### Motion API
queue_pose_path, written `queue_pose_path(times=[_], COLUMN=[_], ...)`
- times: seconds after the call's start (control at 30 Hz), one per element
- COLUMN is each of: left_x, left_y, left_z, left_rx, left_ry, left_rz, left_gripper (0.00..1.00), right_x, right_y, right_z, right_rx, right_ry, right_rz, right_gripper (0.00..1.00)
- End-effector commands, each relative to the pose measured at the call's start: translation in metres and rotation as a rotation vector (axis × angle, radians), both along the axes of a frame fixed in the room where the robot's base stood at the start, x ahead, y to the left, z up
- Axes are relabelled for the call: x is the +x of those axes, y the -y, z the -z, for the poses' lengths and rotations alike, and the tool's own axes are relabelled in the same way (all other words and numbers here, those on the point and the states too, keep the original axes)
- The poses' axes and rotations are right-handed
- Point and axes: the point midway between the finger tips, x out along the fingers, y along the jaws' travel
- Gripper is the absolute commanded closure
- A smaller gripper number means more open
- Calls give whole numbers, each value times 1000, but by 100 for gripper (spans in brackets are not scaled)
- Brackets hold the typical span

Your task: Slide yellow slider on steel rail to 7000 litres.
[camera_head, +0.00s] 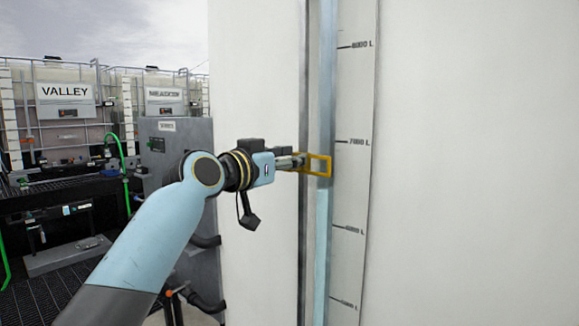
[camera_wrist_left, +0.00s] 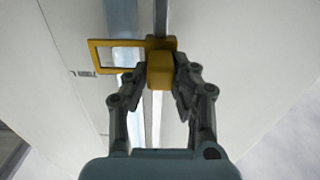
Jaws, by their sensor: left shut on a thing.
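The yellow slider (camera_head: 320,166) is a small rectangular frame on the vertical steel rail (camera_head: 304,90), in front of the blue sight strip. Its frame sits a little below the 7000 L mark (camera_head: 358,141) on the white scale. My left gripper (camera_head: 299,162) reaches in from the left and is shut on the slider's block. In the left wrist view, the fingers of my left gripper (camera_wrist_left: 160,80) close on both sides of the yellow block (camera_wrist_left: 160,70), with the slider's open frame (camera_wrist_left: 93,56) to its left. My right gripper is not in view.
The big white tank wall (camera_head: 470,160) fills the right side. A grey cabinet (camera_head: 180,150) stands left of the rail. Caged totes labelled VALLEY (camera_head: 66,92) and another name stand at the far left behind dark equipment and green hose.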

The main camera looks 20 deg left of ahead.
Motion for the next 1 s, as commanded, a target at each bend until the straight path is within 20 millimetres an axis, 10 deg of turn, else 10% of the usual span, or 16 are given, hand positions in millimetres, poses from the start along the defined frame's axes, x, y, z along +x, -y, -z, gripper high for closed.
queue_pose_path(times=[0.17,0.5,0.53,0.67,1.0], left_x=[0,0,0,0,-1], left_y=[0,0,0,0,-1], left_z=[-47,-47,-47,-46,-46], left_rx=[-3,-2,-2,-2,-1], left_ry=[5,3,3,2,2], left_rz=[0,-1,0,0,-1], left_gripper=[100,100,73,56,54], right_x=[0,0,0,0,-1], right_y=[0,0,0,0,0], right_z=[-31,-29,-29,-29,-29], right_rx=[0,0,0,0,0], right_ry=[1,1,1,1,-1], right_rz=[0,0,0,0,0], right_gripper=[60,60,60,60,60])
